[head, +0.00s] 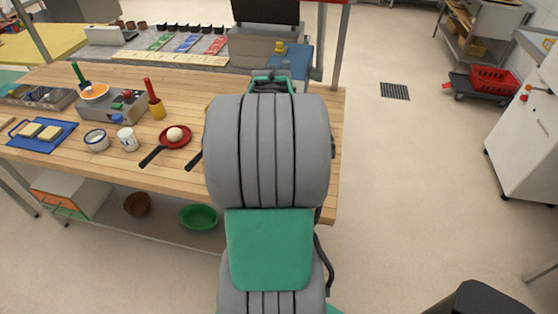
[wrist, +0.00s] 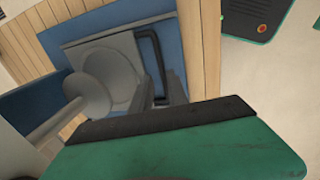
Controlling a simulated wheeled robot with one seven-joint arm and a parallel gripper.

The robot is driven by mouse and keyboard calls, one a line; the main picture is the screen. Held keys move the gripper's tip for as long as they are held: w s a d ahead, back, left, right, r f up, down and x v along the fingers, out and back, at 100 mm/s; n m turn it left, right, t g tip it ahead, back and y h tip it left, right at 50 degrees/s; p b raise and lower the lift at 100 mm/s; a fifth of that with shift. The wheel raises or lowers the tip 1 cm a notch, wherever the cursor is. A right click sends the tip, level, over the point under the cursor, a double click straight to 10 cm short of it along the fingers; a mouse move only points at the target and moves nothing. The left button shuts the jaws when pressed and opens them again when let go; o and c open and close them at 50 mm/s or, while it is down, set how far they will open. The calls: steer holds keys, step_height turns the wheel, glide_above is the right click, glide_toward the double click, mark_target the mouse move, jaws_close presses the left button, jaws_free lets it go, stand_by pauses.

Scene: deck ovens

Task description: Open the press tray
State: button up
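The blue press (head: 290,62) stands at the far right end of the wooden table, partly hidden behind my arm in the head view. In the wrist view its blue body (wrist: 182,32) shows with a grey round plunger part (wrist: 90,92) on the left. A black U-shaped handle (wrist: 153,36) stands out at its right side, and I take it to be the tray's. My gripper (wrist: 162,88) has its two grey fingers apart, near the lower part of the handle. I cannot tell whether they touch it. In the head view my arm hides the fingers.
The wooden table (head: 60,85) holds a red pan (head: 175,137), white mugs (head: 127,139) and a blue board (head: 42,133) to the left of my arm.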

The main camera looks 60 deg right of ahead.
steer(key=f, duration=0.4)
steer(key=d+f, duration=0.1)
steer(key=f, duration=0.1)
steer(key=shift+w+f+p, duration=0.1)
steer(key=shift+w+p, duration=0.15)
steer(key=shift+p, duration=0.15)
steer(key=shift+c, duration=0.4)
jaws_close()
stand_by(0.5)
